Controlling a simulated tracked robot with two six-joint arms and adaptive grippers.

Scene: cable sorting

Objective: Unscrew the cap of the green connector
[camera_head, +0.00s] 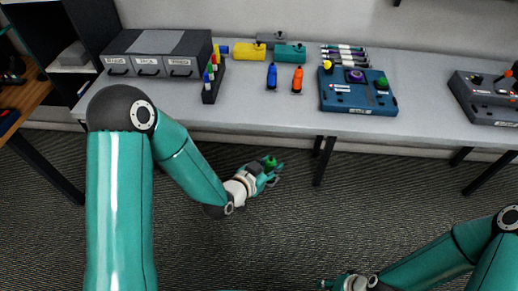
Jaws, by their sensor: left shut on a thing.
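My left gripper (266,174) is shut on a small green piece (270,161). It holds the piece in front of the table, over the dark floor. The piece looks like a green cap, but it is too small to be sure. On the table, a blue box (350,104) carries a green connector (382,85) at its right side, a purple round part (356,76) and a yellow part (327,65). My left gripper is left of this box and nearer to me. My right gripper (334,284) shows only partly at the bottom edge; its fingers are unclear.
The grey table (430,133) also holds a drawer unit (150,68), a marker rack (209,92), a blue bottle (271,76), an orange bottle (297,80), yellow (249,52) and teal (290,54) blocks, loose markers (343,55) and a grey device (485,98). The front table strip is clear.

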